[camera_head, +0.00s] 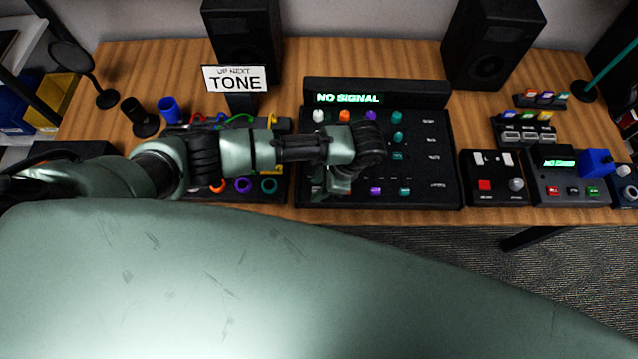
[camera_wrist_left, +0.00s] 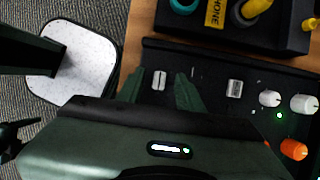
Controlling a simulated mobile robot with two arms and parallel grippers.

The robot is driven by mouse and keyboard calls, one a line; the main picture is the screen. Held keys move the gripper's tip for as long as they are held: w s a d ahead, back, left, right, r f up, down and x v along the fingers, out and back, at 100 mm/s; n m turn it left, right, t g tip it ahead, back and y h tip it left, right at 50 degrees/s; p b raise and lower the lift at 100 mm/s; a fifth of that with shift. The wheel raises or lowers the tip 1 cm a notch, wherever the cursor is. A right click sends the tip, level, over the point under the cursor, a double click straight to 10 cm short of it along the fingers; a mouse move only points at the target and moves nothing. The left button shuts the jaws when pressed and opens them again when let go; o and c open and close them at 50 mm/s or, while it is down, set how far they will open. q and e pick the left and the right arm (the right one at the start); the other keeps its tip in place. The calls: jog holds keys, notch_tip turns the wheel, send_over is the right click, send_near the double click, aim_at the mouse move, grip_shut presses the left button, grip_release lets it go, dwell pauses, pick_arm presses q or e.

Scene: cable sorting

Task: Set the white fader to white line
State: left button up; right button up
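The mixer panel (camera_head: 430,165) is a black console with coloured knobs and faders, its display reading "NO SIGNAL". In the left wrist view, the white fader cap (camera_wrist_left: 160,80) sits on the panel between the fingers of my left gripper (camera_wrist_left: 161,90). The fingers are apart, one on each side of the cap, and I cannot tell whether they touch it. A small pale mark (camera_wrist_left: 193,72) lies beside the right finger; I cannot tell whether it is the white line. In the head view my left gripper (camera_head: 335,186) hides the white fader.
White knobs (camera_wrist_left: 303,103) and an orange knob (camera_wrist_left: 293,149) stand farther up the panel. Purple (camera_head: 375,191) and teal (camera_head: 404,191) fader caps lie right of my gripper. A "TONE" sign (camera_head: 235,79) stands behind my arm. A red-button box (camera_head: 490,180) sits to the right.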

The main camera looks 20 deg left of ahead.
pick_arm(q)
grip_shut()
dwell(1.4)
